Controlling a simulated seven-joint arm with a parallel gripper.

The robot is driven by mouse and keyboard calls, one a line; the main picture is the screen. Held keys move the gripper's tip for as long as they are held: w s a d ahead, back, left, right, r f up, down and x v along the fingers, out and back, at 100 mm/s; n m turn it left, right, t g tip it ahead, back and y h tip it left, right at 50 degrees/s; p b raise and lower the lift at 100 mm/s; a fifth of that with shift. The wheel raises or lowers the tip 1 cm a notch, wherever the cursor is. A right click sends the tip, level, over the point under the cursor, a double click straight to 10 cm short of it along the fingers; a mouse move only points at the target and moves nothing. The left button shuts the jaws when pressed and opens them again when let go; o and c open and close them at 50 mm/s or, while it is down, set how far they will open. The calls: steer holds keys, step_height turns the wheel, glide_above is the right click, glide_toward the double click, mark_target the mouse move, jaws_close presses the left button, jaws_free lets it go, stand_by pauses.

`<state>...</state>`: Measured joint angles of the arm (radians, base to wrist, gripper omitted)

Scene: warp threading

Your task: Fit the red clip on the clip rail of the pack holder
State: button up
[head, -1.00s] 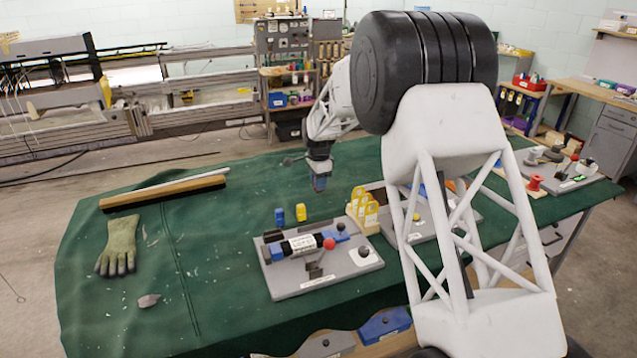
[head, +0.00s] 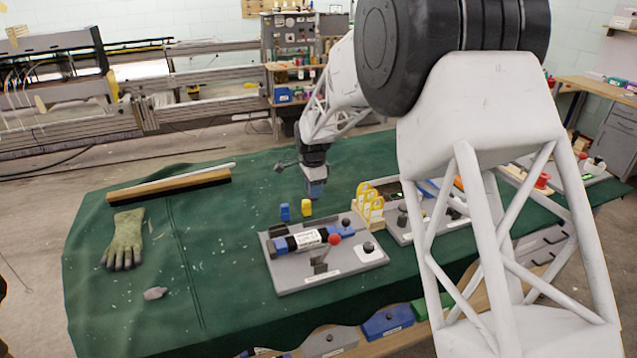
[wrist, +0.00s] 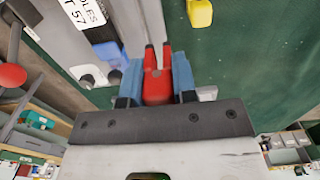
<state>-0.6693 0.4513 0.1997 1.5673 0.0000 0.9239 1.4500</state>
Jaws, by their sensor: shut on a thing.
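The red clip (wrist: 157,78) is in my gripper (wrist: 157,85), gripped between its two blue fingers, its forked end pointing away from the wrist. In the head view my gripper (head: 316,190) hangs above the cloth, just behind the pack holder (head: 290,286) and near the yellow clip (head: 306,207); the red clip cannot be made out there. The holder is a grey plate carrying a dark pack with a white label (head: 300,241) and a red knob (head: 334,238). I cannot clearly tell which part is the clip rail. The holder also shows in the wrist view (wrist: 148,18).
A blue clip (head: 285,212) stands left of the yellow one. A yellow rack (head: 369,208) stands right of the holder, near another grey fixture. A glove (head: 124,240) and a wooden bar (head: 170,189) lie left. The green cloth (head: 220,255) between is mostly clear.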

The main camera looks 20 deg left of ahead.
steer(key=shift+s+d+r, duration=0.1)
steer(key=shift+s+d, duration=0.1)
steer(key=shift+s, duration=1.3)
steer(key=shift+f, duration=2.85)
steer(key=shift+f, duration=1.85)
stand_by(1.0)
steer(key=o, duration=1.3)
